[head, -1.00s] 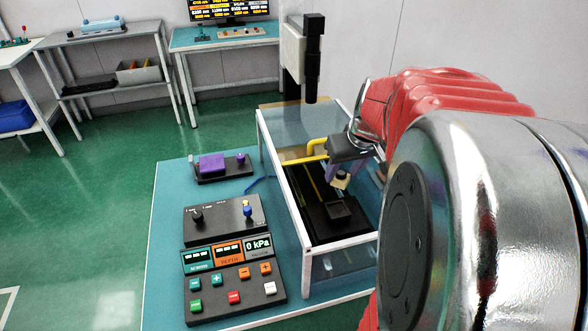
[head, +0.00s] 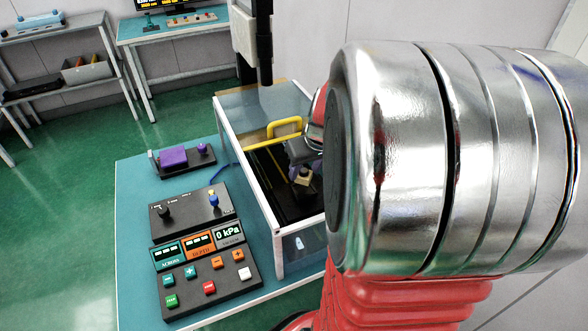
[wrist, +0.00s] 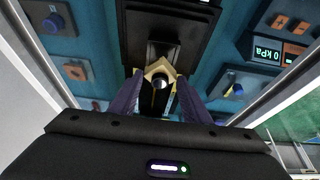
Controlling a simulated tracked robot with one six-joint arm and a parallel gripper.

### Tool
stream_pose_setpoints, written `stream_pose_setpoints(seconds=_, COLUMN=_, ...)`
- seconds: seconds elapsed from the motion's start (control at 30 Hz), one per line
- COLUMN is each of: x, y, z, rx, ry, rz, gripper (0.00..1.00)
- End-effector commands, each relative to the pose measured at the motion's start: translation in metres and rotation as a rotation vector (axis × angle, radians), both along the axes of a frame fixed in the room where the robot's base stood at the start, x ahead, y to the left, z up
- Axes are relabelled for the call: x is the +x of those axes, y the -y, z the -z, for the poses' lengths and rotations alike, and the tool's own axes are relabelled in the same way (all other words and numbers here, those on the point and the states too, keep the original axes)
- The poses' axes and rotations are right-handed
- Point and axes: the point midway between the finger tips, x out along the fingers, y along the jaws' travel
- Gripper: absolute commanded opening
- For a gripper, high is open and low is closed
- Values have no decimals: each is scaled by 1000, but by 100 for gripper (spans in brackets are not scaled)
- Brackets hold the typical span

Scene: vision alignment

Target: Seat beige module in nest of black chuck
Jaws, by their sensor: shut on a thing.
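My gripper (wrist: 158,98) is shut on the beige module (wrist: 160,70), with a dark purple finger on each side of it. In the head view the beige module (head: 304,178) shows small below my gripper (head: 302,168), inside the clear-walled enclosure. The black chuck (wrist: 164,50) lies just ahead of the module in the wrist view, on a black base. The module overlaps its near edge in that picture, and I cannot tell whether they touch. The nest is not clearly visible. In the head view my arm hides much of the chuck area.
The enclosure has a white frame (head: 246,180) and a yellow handle (head: 284,128). A control panel (head: 205,262) with buttons and a 0 kPa display stands left of it. A black holder with a purple block (head: 173,157) sits farther back. A dark column (head: 264,45) rises behind.

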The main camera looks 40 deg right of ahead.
Motion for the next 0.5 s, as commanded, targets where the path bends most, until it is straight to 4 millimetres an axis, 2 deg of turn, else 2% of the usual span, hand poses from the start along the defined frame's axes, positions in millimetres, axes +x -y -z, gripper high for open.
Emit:
stream_pose_setpoints(seconds=0.17, x=-1, y=0, z=5, rx=2, ry=-2, rz=1, gripper=21)
stream_pose_setpoints(seconds=0.43, x=-1, y=0, z=36, rx=2, ry=-3, rz=2, gripper=21)
stream_pose_setpoints(seconds=0.5, x=-1, y=0, z=38, rx=2, ry=-2, rz=3, gripper=17)
